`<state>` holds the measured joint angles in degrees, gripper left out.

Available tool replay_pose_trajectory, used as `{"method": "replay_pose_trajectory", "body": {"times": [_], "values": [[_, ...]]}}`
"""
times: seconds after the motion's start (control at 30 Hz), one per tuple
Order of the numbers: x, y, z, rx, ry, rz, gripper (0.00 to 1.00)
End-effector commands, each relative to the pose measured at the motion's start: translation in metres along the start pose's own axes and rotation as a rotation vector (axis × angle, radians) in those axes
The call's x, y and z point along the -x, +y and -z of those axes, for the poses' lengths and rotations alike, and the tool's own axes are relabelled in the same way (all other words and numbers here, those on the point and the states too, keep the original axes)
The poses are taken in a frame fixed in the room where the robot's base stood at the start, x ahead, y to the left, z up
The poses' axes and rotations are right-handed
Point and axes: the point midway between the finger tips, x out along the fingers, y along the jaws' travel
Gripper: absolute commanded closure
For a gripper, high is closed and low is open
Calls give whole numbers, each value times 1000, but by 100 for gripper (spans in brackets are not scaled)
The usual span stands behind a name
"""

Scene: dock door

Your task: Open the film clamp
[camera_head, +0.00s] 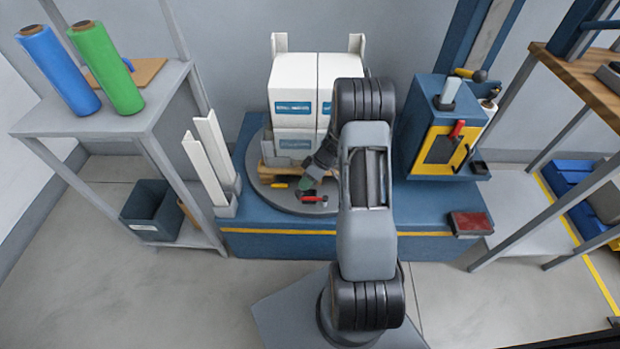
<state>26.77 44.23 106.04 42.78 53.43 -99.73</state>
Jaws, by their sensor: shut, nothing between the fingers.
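What looks like the film clamp (313,197), a small dark piece with a red lever, is on the front part of the grey round turntable (272,199). My gripper (308,180) reaches down from the right, its fingers shut with nothing between them. Its tips are close above and behind the red lever; I cannot tell whether they touch it. A small green patch shows at the tips. My forearm hides the right part of the turntable. The clamp is too small here to tell whether its jaw is open.
White boxes (290,82) on a wooden pallet (267,152) stand just behind the clamp. A blue cabinet (415,128) with a yellow-framed door and red handle stands right. White corner posts (211,150) and a shelf (150,118) with blue and green film rolls stand left.

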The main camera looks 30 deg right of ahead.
Motion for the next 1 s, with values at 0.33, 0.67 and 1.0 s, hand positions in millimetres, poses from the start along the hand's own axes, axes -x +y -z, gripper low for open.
{"method": "replay_pose_trajectory", "body": {"times": [0.33, 0.67, 1.0], "values": [[-4, 0, 0, 0, 0, 1, 100], [-6, -2, 0, 31, -16, 16, 100], [-12, -13, -3, 171, -88, 88, 100]]}}
